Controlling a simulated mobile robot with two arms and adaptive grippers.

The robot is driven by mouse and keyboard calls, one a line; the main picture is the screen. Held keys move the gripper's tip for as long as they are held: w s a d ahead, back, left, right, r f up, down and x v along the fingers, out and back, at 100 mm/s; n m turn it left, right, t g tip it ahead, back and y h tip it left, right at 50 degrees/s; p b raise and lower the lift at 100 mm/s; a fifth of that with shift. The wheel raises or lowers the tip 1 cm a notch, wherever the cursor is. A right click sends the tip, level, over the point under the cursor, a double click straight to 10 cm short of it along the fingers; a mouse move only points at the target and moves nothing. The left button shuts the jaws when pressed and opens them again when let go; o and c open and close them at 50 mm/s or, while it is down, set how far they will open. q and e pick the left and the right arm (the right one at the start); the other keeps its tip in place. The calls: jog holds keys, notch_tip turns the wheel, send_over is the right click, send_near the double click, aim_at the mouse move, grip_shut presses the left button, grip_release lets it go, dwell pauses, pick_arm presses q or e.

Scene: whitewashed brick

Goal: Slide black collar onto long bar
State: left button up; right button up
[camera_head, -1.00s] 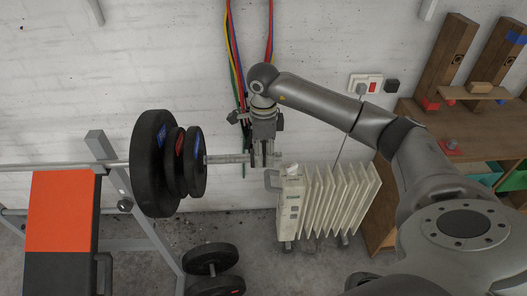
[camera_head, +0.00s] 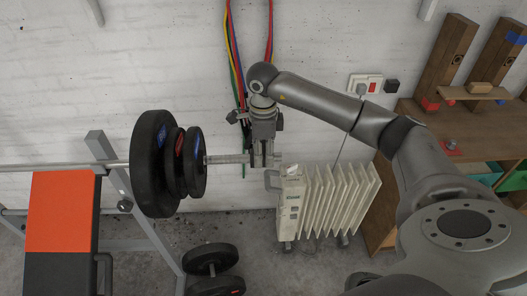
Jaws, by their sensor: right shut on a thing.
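The long bar (camera_head: 228,158) lies level, its bare sleeve end sticking out to the right of several black weight plates (camera_head: 150,165). My right gripper (camera_head: 263,163) points down at the free end of the sleeve, its fingers touching or very close to it. It is shut on the black collar, which is mostly hidden between the fingers. I cannot tell whether the collar is around the bar or just off its end. My left gripper is out of view.
A white oil radiator (camera_head: 325,203) stands just below and right of my right gripper. A bench with a red pad (camera_head: 62,212) is at left. A wooden shelf (camera_head: 455,125) is at right. Coloured cables (camera_head: 236,60) hang on the wall behind.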

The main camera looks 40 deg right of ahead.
aim_at(218, 157)
jog(key=shift+w+a+b, duration=0.15)
jog(key=shift+w+a, duration=0.5)
jog(key=shift+a, duration=0.4)
jog(key=shift+w+a+b, duration=0.1)
jog(key=shift+w+a, duration=0.5)
jog(key=shift+a, duration=0.4)
jog(key=shift+w+a+b, duration=0.15)
jog(key=shift+w+a, duration=0.5)
jog(key=shift+a, duration=0.4)
jog(key=shift+a, duration=0.1)
jog(key=shift+w+a+b, duration=0.15)
jog(key=shift+w+a, duration=0.3)
jog(key=shift+a, duration=0.25)
jog(key=shift+w+a+b, duration=0.2)
jog(key=shift+w+a, duration=0.3)
jog(key=shift+a, duration=0.25)
jog(key=shift+w+a+b, duration=0.15)
jog(key=shift+w+a, duration=0.3)
jog(key=shift+a, duration=0.25)
jog(key=o, duration=1.2)
notch_tip(218, 157, up, 12)
jog(key=shift+r, duration=0.1)
